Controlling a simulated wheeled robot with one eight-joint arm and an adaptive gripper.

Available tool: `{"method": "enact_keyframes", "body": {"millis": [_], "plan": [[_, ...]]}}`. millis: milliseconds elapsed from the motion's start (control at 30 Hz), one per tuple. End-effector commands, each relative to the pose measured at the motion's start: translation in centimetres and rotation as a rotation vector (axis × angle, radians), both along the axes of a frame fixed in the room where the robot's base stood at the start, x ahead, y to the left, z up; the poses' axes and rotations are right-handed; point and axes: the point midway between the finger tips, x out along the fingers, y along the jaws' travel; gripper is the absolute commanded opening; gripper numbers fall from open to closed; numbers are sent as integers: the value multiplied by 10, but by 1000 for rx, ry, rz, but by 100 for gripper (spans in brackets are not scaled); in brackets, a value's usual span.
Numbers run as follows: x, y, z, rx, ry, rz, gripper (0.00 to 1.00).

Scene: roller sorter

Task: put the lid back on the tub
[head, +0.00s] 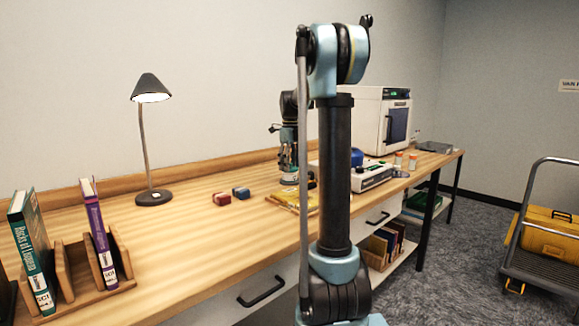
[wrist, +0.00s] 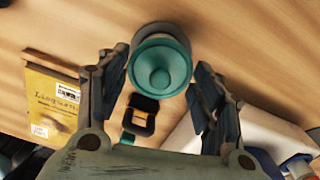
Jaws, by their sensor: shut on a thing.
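A round teal lid (wrist: 160,70) with a raised knob is between the two fingers of my gripper (wrist: 160,82), at the top middle of the wrist view. The fingers are shut on it at its left and right sides. A pale grey rounded rim (wrist: 163,30), apparently the tub, shows just behind the lid. The lid covers most of it, and I cannot tell whether they touch. In the head view my gripper (head: 288,160) points down over the bench, partly beside my arm. A small pale round shape (head: 289,180) sits under it, too small to read clearly.
A white device (head: 372,176) stands close on the right. Red (head: 221,199) and blue (head: 241,193) blocks and a lamp (head: 153,196) are to the left.

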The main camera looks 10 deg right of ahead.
Motion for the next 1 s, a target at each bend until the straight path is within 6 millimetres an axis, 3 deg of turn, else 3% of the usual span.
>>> {"method": "enact_keyframes", "body": {"millis": [400,433,500,533,800,900,1000], "plan": [[0,0,-1,0,0,0,49],[0,0,-1,0,0,0,65],[0,0,-1,0,0,0,81],[0,0,-1,0,0,0,84],[0,0,-1,0,0,0,84],[0,0,-1,0,0,0,98],[0,0,-1,0,0,0,100]]}}
